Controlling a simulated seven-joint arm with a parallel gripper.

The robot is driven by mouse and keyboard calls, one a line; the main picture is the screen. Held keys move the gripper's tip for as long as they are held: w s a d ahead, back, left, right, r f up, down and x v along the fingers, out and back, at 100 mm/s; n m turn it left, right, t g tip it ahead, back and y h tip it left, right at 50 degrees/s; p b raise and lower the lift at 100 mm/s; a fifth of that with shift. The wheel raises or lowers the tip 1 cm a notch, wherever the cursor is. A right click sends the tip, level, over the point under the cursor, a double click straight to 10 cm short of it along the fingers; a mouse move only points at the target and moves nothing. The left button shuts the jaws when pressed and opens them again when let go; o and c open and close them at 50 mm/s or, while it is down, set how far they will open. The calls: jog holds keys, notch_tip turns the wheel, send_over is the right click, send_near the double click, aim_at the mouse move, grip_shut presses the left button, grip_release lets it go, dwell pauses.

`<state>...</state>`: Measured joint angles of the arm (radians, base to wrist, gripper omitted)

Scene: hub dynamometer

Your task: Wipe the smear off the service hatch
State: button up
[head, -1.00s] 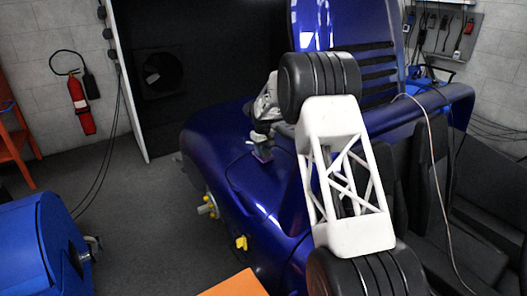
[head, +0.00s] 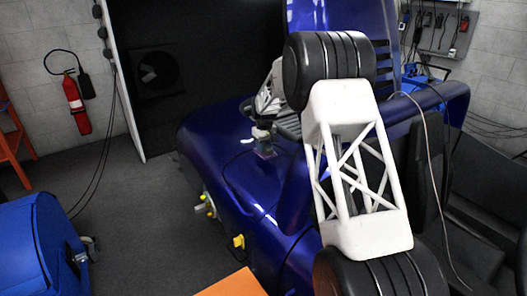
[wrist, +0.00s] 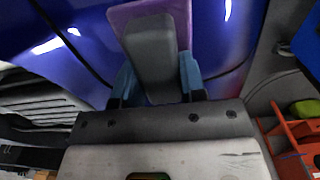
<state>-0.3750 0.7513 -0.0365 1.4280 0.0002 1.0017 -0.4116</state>
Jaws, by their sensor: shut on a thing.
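My gripper (head: 264,143) is over the blue car body (head: 212,138), beyond my white arm link in the head view. In the wrist view my gripper (wrist: 153,88) has its blue fingers shut on the grey grip of a wiping pad (wrist: 150,55). The pad's purple face (wrist: 122,14) shows around the grip and points at the glossy blue bodywork. I cannot tell whether it touches. A dark seam in the bodywork near the gripper may be the edge of the service hatch (head: 240,172). I cannot make out the smear in either view.
A raised blue panel (head: 340,17) stands behind my arm. Black seats (head: 470,185) are at the right. Yellow fittings (head: 238,241) stick out of the car's side. A blue machine (head: 35,245) stands at the lower left; grey floor (head: 135,215) lies between it and the car.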

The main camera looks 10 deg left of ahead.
jog(key=shift+r, duration=2.5)
